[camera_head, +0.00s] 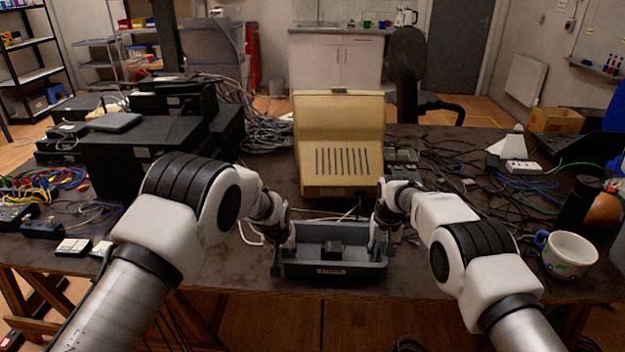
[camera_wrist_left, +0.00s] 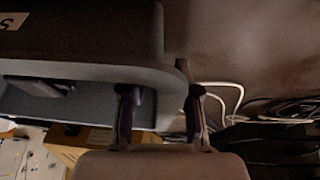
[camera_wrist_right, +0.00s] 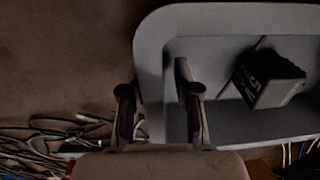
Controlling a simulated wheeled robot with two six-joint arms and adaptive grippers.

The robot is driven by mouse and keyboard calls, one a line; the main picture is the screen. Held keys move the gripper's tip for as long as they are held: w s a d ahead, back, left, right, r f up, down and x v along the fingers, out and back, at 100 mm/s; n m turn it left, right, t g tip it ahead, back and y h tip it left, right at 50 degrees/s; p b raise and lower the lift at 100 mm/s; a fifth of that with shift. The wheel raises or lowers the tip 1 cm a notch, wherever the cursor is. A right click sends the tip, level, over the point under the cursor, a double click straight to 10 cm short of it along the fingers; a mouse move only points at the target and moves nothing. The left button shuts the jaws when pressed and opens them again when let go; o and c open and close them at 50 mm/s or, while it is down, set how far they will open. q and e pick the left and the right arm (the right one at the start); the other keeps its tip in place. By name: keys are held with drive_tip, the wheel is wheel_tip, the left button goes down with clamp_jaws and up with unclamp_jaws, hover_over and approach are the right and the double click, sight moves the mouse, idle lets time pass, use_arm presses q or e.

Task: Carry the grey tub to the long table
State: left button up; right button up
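The grey tub (camera_head: 332,270) is at the front edge of the dark table, between my two grippers, and looks level. It has a label on its front and a small black block (camera_wrist_right: 268,80) inside. My left gripper (camera_head: 284,255) is at the tub's left end; in the left wrist view its fingers (camera_wrist_left: 160,108) straddle the tub's wall (camera_wrist_left: 148,75), with space between them. My right gripper (camera_head: 380,245) is at the right end; its fingers (camera_wrist_right: 160,105) likewise straddle the wall (camera_wrist_right: 150,65), apart. I cannot tell which table is the long one.
A beige slotted case (camera_head: 340,150) stands right behind the tub on the table (camera_head: 265,180). Black equipment boxes (camera_head: 150,150) and cables lie left. More cables, a white mug (camera_head: 568,254) and a dark cylinder are right. A chair (camera_head: 410,75) and white cabinet (camera_head: 335,62) stand beyond.

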use_arm(q)
drive_tip(key=shift+r, duration=0.1)
use_arm(e)
drive_tip(key=shift+s+a+r, duration=0.1)
drive_tip(key=shift+r, duration=0.15)
use_arm(q)
drive_tip(key=v, duration=1.2)
use_arm(e)
wheel_tip(320, 180, up, 12)
drive_tip(key=shift+d+f, duration=0.2)
drive_tip(key=shift+d, duration=0.15)
